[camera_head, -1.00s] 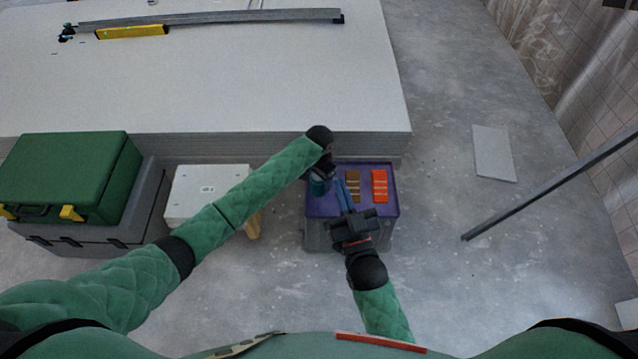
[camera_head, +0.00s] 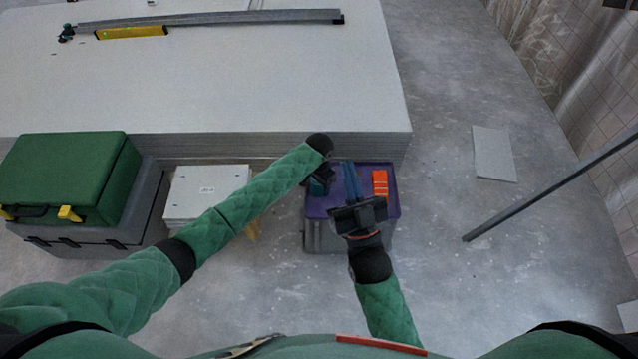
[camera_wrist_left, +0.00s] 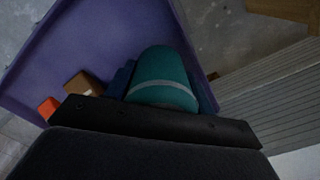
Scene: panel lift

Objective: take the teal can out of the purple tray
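The teal can (camera_wrist_left: 165,72) with a pale grey band stands large in the left wrist view, right in front of my left gripper's dark palm. In the head view my left gripper (camera_head: 320,186) is at the left part of the purple tray (camera_head: 392,206), covering most of the can. My right gripper (camera_head: 351,168) reaches over the middle of the tray, its two blue fingers side by side; whether they are open or shut is unclear.
An orange block (camera_head: 380,184) lies in the tray's right part. A brown block (camera_wrist_left: 84,82) beside it shows in the left wrist view. A stack of pale panels (camera_head: 240,90) rises behind the tray. A white stool (camera_head: 205,190) stands left.

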